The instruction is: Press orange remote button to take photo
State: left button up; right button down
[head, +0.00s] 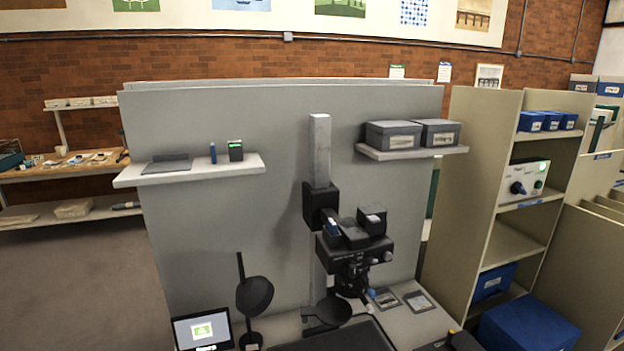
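A black camera (355,258) is mounted on a grey upright column (320,150) in front of a grey partition. Below it a dark flat board (338,337) lies on the table, cut off by the bottom edge. I cannot make out an orange remote button in the head view. A dark object with a yellowish mark (460,341) shows at the bottom edge; I cannot tell what it is. Neither of my grippers can be made out.
Black round lamp heads (254,295) stand beside the board. Small flat cards (386,299) lie to the right of the camera. A left wall shelf (150,177) holds small items; a right one holds grey boxes (393,134). A beige shelf unit with blue boxes (493,282) stands at the right.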

pick_arm(q)
grip_shut()
dwell(0.3)
dwell(0.4)
jog(key=c, duration=1.4)
grip_release()
jog(key=shift+c, duration=0.2)
